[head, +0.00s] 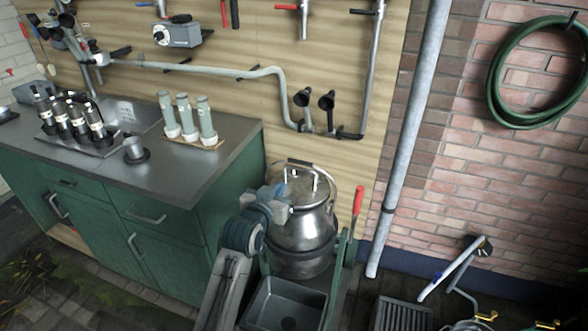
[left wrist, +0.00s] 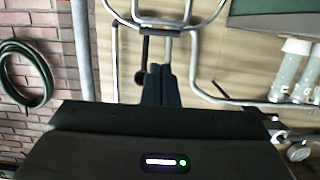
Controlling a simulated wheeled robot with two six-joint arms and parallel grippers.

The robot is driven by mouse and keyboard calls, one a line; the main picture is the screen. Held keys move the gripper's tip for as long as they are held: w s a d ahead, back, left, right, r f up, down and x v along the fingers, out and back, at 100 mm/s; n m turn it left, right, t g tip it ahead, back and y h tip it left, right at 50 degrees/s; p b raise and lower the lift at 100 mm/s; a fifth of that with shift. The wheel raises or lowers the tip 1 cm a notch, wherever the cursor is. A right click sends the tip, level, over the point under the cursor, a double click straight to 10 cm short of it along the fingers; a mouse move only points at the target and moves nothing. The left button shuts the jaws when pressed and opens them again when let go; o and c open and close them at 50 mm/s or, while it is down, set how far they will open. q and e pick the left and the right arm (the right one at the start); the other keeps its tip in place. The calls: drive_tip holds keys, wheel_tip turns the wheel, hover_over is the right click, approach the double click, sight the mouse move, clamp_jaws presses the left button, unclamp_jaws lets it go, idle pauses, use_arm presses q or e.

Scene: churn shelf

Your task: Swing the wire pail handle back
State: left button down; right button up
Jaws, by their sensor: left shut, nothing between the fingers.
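A shiny metal pail (head: 310,232) with a lidded top stands in a dark stand beside the green cabinet. Its wire handle (head: 331,181) shows above the lid, with a grip near its top. My left gripper (head: 284,191) is at the pail's upper left, close to the lid, and hides part of the rim. In the left wrist view the shut, empty fingers (left wrist: 161,86) point toward a curved wire loop (left wrist: 182,25) at the top, which looks like the handle. Whether they touch it, I cannot tell. My right gripper is not in view.
A lever with a red grip (head: 357,201) stands right of the pail, and a grey basin (head: 285,305) lies in front. The counter (head: 190,165) is at left. Pipes (head: 200,70) run on the wall behind. A green hose (head: 500,65) hangs at right.

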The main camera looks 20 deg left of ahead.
sight(300, 163)
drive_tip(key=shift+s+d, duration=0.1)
